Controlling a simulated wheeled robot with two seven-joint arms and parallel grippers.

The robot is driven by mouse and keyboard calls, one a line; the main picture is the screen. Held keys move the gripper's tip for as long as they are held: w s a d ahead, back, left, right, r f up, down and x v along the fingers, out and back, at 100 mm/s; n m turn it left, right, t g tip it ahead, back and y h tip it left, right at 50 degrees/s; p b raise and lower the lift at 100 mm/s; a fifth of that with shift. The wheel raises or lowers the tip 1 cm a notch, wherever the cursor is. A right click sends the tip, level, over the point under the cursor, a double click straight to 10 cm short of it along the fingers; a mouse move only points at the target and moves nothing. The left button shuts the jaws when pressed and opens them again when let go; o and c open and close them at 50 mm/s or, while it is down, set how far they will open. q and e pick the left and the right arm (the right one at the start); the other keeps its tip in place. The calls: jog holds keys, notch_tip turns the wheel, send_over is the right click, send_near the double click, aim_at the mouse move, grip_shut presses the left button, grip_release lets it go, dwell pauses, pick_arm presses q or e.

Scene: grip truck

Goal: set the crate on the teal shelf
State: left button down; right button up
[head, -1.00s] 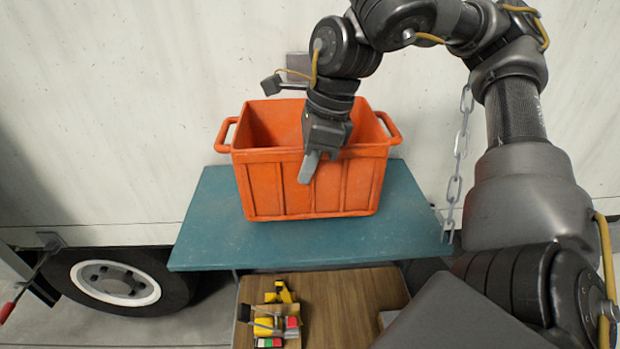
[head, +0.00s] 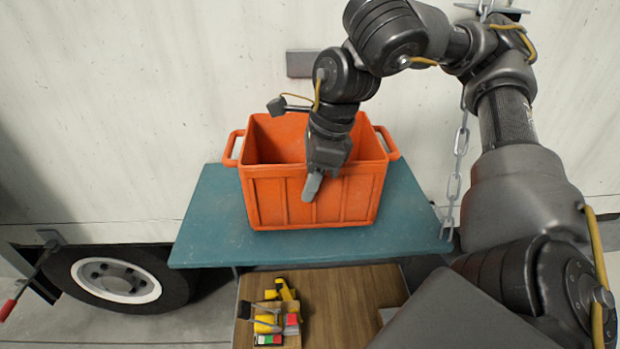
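The orange crate (head: 275,205) sits upright over the teal shelf (head: 205,225), its base on or very close to the surface. It has a handle on each side and its inside looks empty. My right gripper (head: 318,178) points down at the crate's near wall, with one finger showing outside that wall. The other finger is hidden, so I cannot tell whether it grips the rim. My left gripper is not in view.
Below the teal shelf, a wooden surface (head: 345,300) holds several small yellow, red and green items (head: 275,318). A pale truck wall (head: 130,120) stands close behind. A chain (head: 455,180) hangs at the shelf's right corner. Teal surface is free left and right of the crate.

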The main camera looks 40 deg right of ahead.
jog(key=p+v, duration=0.1)
jog(key=v, duration=1)
jog(key=shift+w+a+r+p, duration=0.1)
jog(key=shift+r+p, duration=0.1)
jog(key=shift+p, duration=0.1)
jog(key=shift+r, duration=0.45)
